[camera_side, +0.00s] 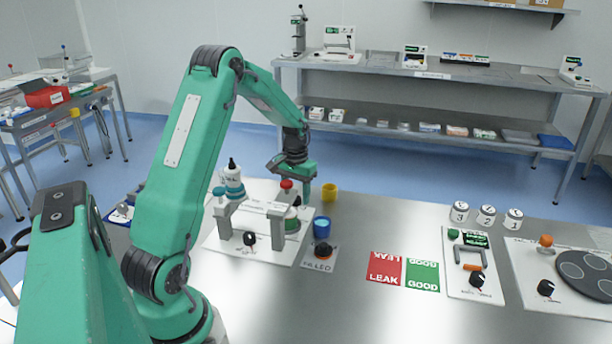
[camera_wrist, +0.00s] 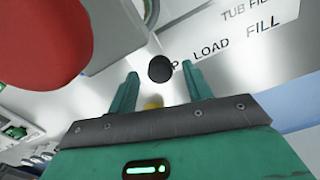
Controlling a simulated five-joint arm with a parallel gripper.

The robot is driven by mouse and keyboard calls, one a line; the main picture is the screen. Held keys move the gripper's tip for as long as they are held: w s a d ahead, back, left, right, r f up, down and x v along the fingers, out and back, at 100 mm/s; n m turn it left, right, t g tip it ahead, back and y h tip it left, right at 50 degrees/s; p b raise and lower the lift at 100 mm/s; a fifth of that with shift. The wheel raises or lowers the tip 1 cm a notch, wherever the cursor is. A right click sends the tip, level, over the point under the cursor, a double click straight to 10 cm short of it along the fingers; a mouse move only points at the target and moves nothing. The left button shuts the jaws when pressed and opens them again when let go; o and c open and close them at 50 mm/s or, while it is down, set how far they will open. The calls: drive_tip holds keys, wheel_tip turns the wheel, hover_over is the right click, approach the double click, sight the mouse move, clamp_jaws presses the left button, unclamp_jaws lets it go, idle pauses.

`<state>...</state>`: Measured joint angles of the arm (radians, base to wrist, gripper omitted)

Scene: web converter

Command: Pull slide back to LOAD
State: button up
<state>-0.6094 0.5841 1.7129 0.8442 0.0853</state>
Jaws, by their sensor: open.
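A dark round knob (camera_wrist: 160,68) sits between the fingertips of my gripper (camera_wrist: 162,82) in the wrist view. It is beside the printed word LOAD (camera_wrist: 211,50), with FILL printed further right, and may be the slide's handle. My gripper is open, with a finger on each side of the knob; I cannot tell if either touches it. In the side view my gripper (camera_side: 306,194) is low at the back right of the filling station (camera_side: 228,243). The slide itself is not clearly seen there.
A red knob (camera_side: 287,184) is close to my gripper and large in the wrist view (camera_wrist: 40,40). Grey posts (camera_side: 224,218), a bottle (camera_side: 233,178), a yellow cup (camera_side: 329,192) and a blue cup (camera_side: 322,227) stand nearby.

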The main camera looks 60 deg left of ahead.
drive_tip(key=shift+f, duration=0.35)
clamp_jaws()
drive_tip(key=shift+s+a+r, duration=0.1)
drive_tip(key=shift+s+a, duration=1.25)
unclamp_jaws()
